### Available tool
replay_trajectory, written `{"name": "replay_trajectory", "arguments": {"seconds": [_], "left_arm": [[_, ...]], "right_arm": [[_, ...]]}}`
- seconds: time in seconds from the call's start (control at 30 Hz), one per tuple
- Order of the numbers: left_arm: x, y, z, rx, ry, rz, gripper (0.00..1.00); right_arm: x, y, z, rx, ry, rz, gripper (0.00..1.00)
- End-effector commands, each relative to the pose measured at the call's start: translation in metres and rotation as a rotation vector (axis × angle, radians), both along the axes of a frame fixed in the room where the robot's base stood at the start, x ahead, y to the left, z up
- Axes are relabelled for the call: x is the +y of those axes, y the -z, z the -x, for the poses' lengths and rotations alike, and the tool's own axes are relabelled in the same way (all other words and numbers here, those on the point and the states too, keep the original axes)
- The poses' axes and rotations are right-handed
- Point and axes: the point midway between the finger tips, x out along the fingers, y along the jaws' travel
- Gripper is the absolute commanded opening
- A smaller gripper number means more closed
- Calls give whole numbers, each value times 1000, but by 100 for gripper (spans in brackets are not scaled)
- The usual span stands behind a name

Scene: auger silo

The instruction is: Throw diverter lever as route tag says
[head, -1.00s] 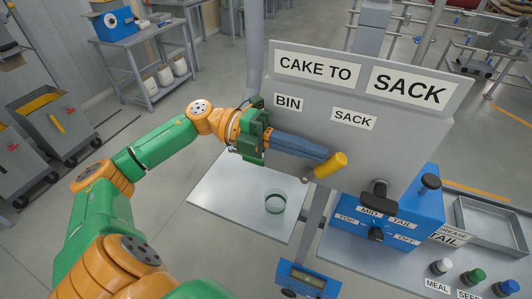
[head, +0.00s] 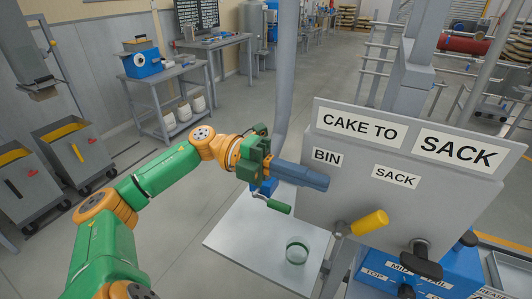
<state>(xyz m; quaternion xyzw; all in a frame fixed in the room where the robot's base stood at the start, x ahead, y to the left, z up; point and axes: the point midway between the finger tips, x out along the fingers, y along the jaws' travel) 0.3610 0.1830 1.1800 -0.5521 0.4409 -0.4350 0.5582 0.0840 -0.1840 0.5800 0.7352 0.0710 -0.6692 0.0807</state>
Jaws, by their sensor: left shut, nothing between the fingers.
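The route tag (head: 357,127) at the top of the grey panel reads CAKE TO, with SACK (head: 460,149) on the plate beside it. Below are two smaller labels, BIN (head: 327,157) at left and SACK (head: 395,177) at right. The diverter lever's yellow handle (head: 368,222) sticks out low on the panel, below the SACK label and to the right of its grey pivot. My left gripper (head: 326,181) is shut and empty, just below the BIN label. It is up and left of the yellow handle, apart from it. My right gripper is out of view.
A pale tabletop (head: 245,237) with a green-rimmed glass (head: 298,251) lies below. A green handle (head: 279,207) shows under my gripper. A blue box (head: 450,272) with black knobs stands at lower right.

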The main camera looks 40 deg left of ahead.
Motion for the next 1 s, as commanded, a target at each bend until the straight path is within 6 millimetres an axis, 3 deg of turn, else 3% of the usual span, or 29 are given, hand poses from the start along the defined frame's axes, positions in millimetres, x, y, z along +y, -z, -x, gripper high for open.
{"name": "replay_trajectory", "arguments": {"seconds": [0.1, 0.4, 1.0], "left_arm": [[22, -6, 5, -3, -4, -2, 0], [61, -34, 14, -1, -1, 1, 0], [64, -36, 15, 1, 0, 0, 0]], "right_arm": [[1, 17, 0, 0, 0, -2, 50], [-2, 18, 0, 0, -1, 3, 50], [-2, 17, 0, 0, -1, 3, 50]]}}
